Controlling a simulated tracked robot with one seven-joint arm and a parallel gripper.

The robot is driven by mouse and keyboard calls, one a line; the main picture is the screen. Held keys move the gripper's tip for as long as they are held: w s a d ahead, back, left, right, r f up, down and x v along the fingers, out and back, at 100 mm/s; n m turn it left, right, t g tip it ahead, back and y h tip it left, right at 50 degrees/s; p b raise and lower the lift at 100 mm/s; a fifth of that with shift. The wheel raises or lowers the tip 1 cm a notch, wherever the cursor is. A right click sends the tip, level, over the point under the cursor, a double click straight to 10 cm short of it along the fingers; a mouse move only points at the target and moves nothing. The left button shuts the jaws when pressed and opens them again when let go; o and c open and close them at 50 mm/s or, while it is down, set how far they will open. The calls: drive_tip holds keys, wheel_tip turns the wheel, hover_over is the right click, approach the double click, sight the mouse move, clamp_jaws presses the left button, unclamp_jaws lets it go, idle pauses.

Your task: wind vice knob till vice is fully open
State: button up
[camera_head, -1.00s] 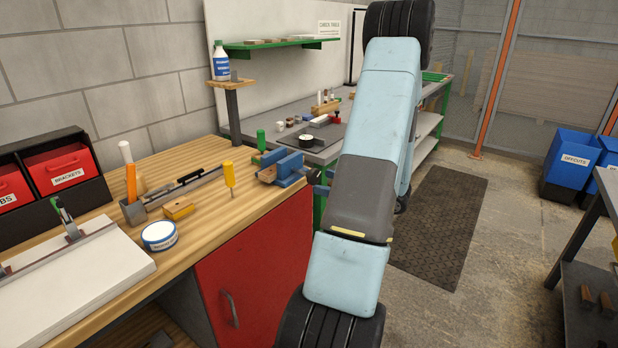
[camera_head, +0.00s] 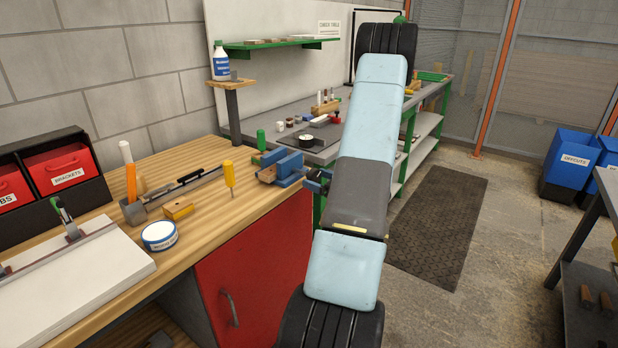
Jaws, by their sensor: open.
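The blue vice (camera_head: 289,168) sits at the right front corner of the wooden bench, with its blue jaw blocks showing and a wood-coloured piece at its left side. A small dark part shows just right of the vice, against the edge of my arm; I cannot tell whether it is the vice's knob or part of my gripper. My light blue and grey arm crosses the view just right of the vice and hides what lies behind it. My gripper cannot be made out. How far the vice is open is too small to tell.
A grey green-legged table (camera_head: 255,122) stands behind. A dark floor mat (camera_head: 437,225) lies right of my arm.

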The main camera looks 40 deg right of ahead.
sight(316, 179)
drive_tip(key=shift+x, duration=1.9)
drive_tip(key=c, duration=1)
drive_tip(key=shift+n, duration=0.4)
drive_tip(key=n, duration=0.5)
drive_tip(key=shift+n, duration=0.3)
drive_tip(key=n, duration=0.5)
drive_tip(key=shift+n, duration=0.4)
